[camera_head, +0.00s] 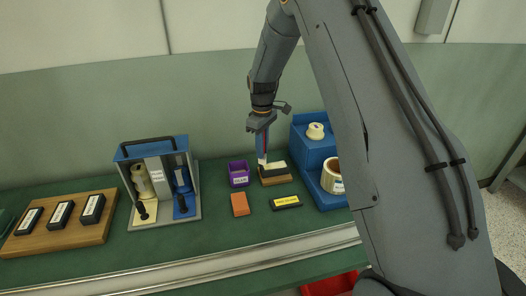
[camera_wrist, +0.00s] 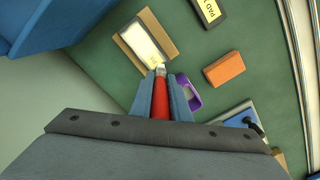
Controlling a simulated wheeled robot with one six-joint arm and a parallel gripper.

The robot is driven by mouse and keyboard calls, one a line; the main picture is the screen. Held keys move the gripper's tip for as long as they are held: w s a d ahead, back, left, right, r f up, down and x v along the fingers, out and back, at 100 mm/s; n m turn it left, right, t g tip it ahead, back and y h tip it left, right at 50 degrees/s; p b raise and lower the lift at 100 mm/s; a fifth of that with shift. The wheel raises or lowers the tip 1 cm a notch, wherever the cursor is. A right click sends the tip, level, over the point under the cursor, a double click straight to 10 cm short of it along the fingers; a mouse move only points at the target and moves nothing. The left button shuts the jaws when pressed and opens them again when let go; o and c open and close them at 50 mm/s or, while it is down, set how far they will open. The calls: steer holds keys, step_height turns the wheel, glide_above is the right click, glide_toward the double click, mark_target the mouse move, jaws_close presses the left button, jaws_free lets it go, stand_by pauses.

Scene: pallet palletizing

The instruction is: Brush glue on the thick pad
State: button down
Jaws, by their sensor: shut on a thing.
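My gripper (camera_head: 262,121) points down over the bench and is shut on a brush with a red handle (camera_wrist: 160,97). In the wrist view, my gripper's fingers (camera_wrist: 161,85) are on either side of the handle. The brush's pale tip is at the near edge of a cream-topped, dark-sided pad (camera_wrist: 145,42); contact cannot be told. This pad lies on a small wooden board (camera_head: 277,181) and also shows in the head view (camera_head: 274,168). It looks like the thick pad, but its label is unreadable. A purple pot (camera_head: 238,174) stands left of the board.
An orange block (camera_head: 240,204) and a black pad with a yellow label (camera_head: 286,202) lie in front. A blue tape dispenser (camera_head: 310,150) stands close on the right. A blue-grey caddy (camera_head: 158,180) and a wooden tray (camera_head: 62,236) with black blocks are left.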

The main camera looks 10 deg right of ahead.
steer(key=shift+r+p, duration=1.05)
steer(key=shift+r, duration=1.6)
steer(key=c, duration=2.4)
jaws_free()
jaws_close()
steer(key=shift+f, duration=0.1)
steer(key=shift+f+b, duration=1.3)
steer(key=shift+f, duration=1.55)
steer(key=shift+f+b, duration=0.3)
steer(key=shift+f, duration=0.4)
